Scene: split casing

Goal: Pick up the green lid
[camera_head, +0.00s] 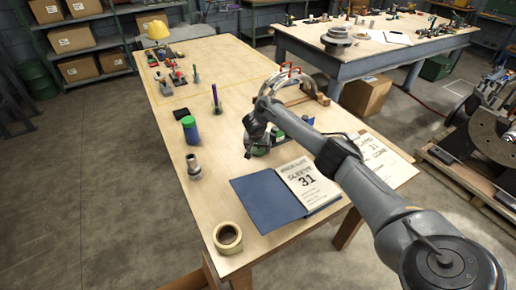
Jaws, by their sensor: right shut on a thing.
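My right gripper (249,150) reaches in from the right, low over the middle of the table, pointing down. It is shut on a green part (263,150), which looks like the green lid. The arm and fingers hide much of that part, and I cannot tell whether it is clear of what lies under it. My left gripper is not in view.
A grey metal fitting (193,167), a tape roll (228,238) and a blue binder (267,202) with a printed sheet (308,185) are on the wooden table (150,127). A curved metal piece (301,87) stands behind my arm. Small tools stand toward the far end.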

